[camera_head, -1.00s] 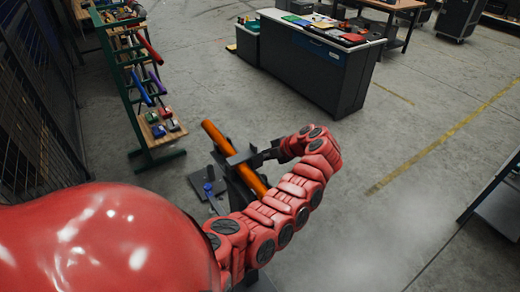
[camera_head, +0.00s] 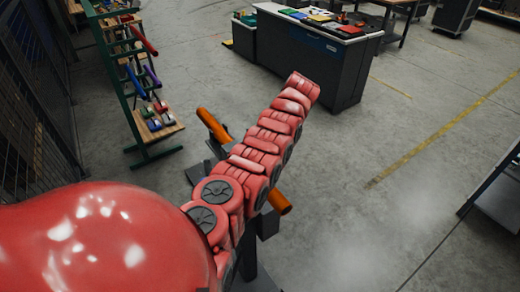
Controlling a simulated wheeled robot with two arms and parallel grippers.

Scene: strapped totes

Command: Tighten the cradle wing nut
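An orange tube (camera_head: 212,126) lies at a slant in a dark cradle stand (camera_head: 268,224) in the middle of the head view. One of my red arms crosses in front of the tube and hides its middle. Only the tube's upper left end and lower right end (camera_head: 279,202) show. The cradle wing nut cannot be made out; my arm covers much of the stand. A grey plate (camera_head: 196,173) shows at the stand's left. Neither gripper is in view. The visible arm reaches up and right, and its far end shows no fingers.
A green rack (camera_head: 122,75) with coloured tubes and small blocks stands at the left, by a mesh fence (camera_head: 33,110). A dark workbench (camera_head: 315,58) stands behind my arm. Open concrete floor lies to the right, with a dark table edge (camera_head: 492,190) at the far right.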

